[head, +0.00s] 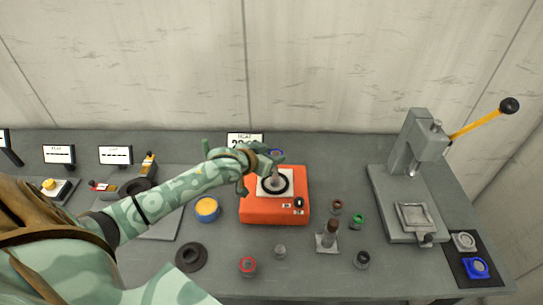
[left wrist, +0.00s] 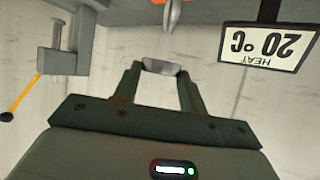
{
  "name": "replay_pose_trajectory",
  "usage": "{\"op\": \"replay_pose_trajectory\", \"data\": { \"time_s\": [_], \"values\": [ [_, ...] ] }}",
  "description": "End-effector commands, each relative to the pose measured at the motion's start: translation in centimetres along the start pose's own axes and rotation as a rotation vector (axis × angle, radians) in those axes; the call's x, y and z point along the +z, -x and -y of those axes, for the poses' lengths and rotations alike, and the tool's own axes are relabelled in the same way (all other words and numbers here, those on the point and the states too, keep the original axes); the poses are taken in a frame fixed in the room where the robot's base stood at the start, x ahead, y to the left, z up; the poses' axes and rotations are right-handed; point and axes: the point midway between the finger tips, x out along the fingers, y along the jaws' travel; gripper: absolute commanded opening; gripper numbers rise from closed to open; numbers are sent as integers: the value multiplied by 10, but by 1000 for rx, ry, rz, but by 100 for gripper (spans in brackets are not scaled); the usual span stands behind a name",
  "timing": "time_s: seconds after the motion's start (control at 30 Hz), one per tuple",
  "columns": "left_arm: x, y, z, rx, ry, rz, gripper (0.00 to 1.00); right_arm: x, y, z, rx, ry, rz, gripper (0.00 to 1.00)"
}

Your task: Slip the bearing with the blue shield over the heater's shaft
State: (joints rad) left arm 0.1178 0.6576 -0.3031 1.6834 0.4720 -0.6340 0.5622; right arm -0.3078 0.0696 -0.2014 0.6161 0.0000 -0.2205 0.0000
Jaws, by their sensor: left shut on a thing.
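The heater (head: 252,211) is an orange box near the middle of the bench. Its grey shaft (head: 276,183) stands up from a dark ring on the pale top plate; the shaft tip also shows at the top of the left wrist view (left wrist: 173,14). My left gripper (head: 277,158) is above the heater's back part, behind the shaft in the picture. It is shut on a small grey ring (left wrist: 160,67); a blue patch at the fingers in the head view marks it as the blue-shielded bearing (head: 277,152). The bearing is apart from the shaft. My right gripper is out of view.
A HEAT sign (head: 244,139) reading 20 °C stands behind the heater. Several small parts stand in front and to the right, among them a red-ringed one (head: 248,266) and a green one (head: 357,220). A yellow-topped pot (head: 207,209) is left; a lever press (head: 410,150) is right.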

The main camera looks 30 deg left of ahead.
Motion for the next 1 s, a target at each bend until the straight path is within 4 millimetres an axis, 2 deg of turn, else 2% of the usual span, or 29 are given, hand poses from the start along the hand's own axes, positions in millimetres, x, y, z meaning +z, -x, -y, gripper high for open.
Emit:
{"op": "replay_pose_trajectory", "data": {
  "time_s": [0.17,0.47,1.0],
  "values": [
    [11,-6,0,1,0,-1,17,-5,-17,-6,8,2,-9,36],
    [26,-14,0,1,0,0,17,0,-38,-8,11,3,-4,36],
    [58,-32,0,0,1,0,17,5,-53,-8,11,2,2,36]
  ]
}}
